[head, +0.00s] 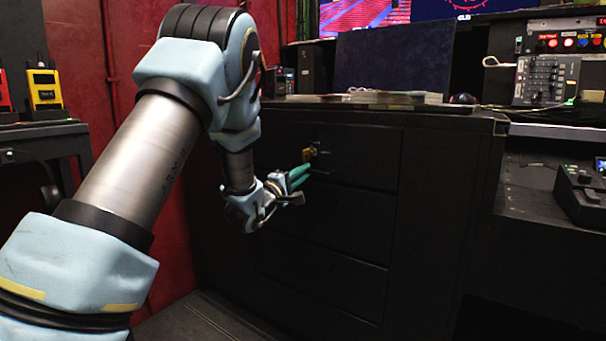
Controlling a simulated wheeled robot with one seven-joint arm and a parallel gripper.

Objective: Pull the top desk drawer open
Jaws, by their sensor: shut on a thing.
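The desk (425,235) is black with a stack of dark drawers on its front. The top drawer (365,152) looks flush with the desk front, with only thin seams around it. A small brassy piece (309,154) and a dark handle show at its left part. My gripper (301,174) has green fingertips and reaches the drawer front at the handle's lower left. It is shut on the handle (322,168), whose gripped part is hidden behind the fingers.
Lower drawers (325,240) lie below. The desk top holds a dark monitor (393,58), papers and a mouse (462,98). A control panel (548,80) stands at right. A side table with a yellow radio (44,88) is at left. The floor before the drawers looks clear.

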